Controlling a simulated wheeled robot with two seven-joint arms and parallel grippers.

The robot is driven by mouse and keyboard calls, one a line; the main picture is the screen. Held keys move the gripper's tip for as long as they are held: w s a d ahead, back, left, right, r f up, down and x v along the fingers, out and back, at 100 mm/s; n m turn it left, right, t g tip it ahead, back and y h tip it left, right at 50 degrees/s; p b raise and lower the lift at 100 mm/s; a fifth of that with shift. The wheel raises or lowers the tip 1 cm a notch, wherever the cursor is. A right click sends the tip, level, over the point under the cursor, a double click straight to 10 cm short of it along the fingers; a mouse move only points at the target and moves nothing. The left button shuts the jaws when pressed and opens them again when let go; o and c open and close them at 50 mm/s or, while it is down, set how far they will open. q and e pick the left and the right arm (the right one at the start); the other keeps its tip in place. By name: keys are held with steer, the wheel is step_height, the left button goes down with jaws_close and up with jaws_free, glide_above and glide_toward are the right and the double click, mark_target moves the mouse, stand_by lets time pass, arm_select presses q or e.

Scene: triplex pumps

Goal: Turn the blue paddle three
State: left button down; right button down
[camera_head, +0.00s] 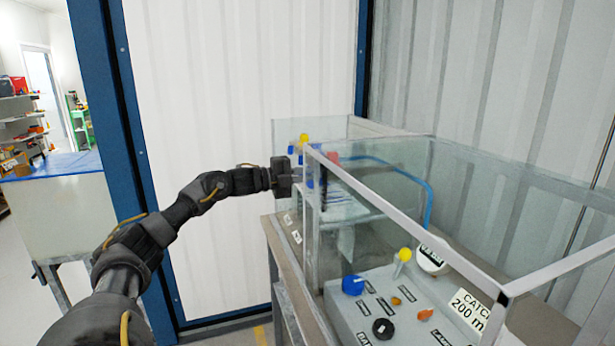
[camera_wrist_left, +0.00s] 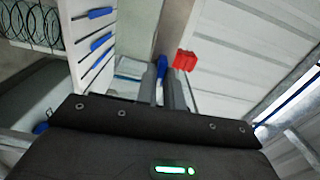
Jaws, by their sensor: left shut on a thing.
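My left arm reaches in from the left in the head view, and its gripper (camera_head: 297,174) is at the left end of the clear-walled bench unit. In the left wrist view, the narrow fingers (camera_wrist_left: 164,85) are close together, shut on a small blue piece (camera_wrist_left: 162,65) that shows at their tips; it looks like a blue paddle, mostly hidden. Two more blue paddles (camera_wrist_left: 100,13) (camera_wrist_left: 101,41) lie along a white panel to the left. A red block (camera_wrist_left: 185,60) is just right of the fingertips. My right gripper is not in view.
The clear walls (camera_head: 375,205) of the unit stand close around the gripper. A grey control box (camera_head: 355,310) with a blue knob (camera_head: 353,285), a black knob (camera_head: 383,328) and a yellow knob (camera_head: 405,254) is at the front right. A blue hose (camera_head: 429,195) curves behind.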

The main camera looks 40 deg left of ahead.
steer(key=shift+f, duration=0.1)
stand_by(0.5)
arm_select(q)
steer(key=c, duration=1.5)
jaws_free()
